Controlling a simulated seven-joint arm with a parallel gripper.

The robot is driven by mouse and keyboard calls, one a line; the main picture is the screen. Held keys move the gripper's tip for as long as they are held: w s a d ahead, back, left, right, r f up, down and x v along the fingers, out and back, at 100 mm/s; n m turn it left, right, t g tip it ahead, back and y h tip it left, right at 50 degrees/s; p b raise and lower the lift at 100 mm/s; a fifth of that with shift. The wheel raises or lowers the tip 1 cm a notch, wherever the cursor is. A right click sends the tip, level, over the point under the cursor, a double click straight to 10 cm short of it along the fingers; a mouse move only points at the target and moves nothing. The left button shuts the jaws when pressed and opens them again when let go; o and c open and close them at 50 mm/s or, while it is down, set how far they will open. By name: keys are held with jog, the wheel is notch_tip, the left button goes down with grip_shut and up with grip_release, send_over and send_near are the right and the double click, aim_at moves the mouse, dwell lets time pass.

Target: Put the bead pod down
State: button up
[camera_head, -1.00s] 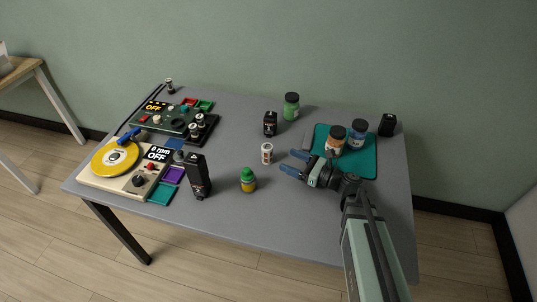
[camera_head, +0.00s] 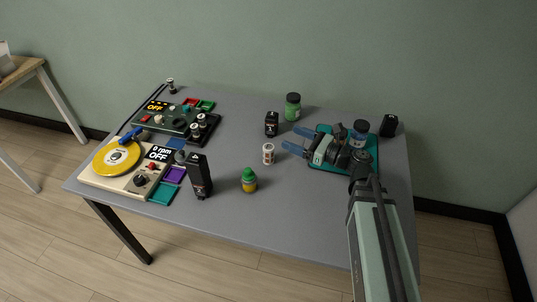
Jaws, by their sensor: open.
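No label reads as bead pod. The likeliest match is a small white pod (camera_head: 268,154) with a dark printed band, standing upright on the bare grey table near its middle. My gripper (camera_head: 293,138) is to its right, with its two blue fingers spread apart and pointing left. Nothing shows between the fingers. The fingertips are apart from the white pod. My wrist is above the teal mat (camera_head: 368,164) and hides much of it, including the orange-labelled jar.
A green jar (camera_head: 292,107) and a black box (camera_head: 271,124) stand behind my gripper. A blue jar (camera_head: 359,133) is on the mat. A black bottle (camera_head: 200,177) and a yellow-green bottle (camera_head: 249,180) stand in front. Devices fill the left side. The table's front right is clear.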

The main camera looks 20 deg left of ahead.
aim_at(264, 149)
jog(key=w+f+m+g+h, duration=0.2)
jog(key=f+m+g, duration=0.15)
jog(key=m, duration=1.15)
jog(key=w+f+m+g+h, duration=0.25)
jog(key=m+g, duration=0.25)
jog(key=m, duration=1)
jog(key=shift+t, duration=0.25)
jog(key=shift+w+a+r+x, duration=0.1)
jog(key=shift+r+x, duration=0.1)
jog(key=shift+x, duration=1.75)
jog(key=shift+w+a+r+x, duration=0.1)
jog(key=shift+r+x, duration=0.05)
jog(key=shift+x, duration=1.85)
jog(key=shift+w+a+r+x, duration=0.1)
jog(key=shift+r+x, duration=0.1)
jog(key=shift+x, duration=1.75)
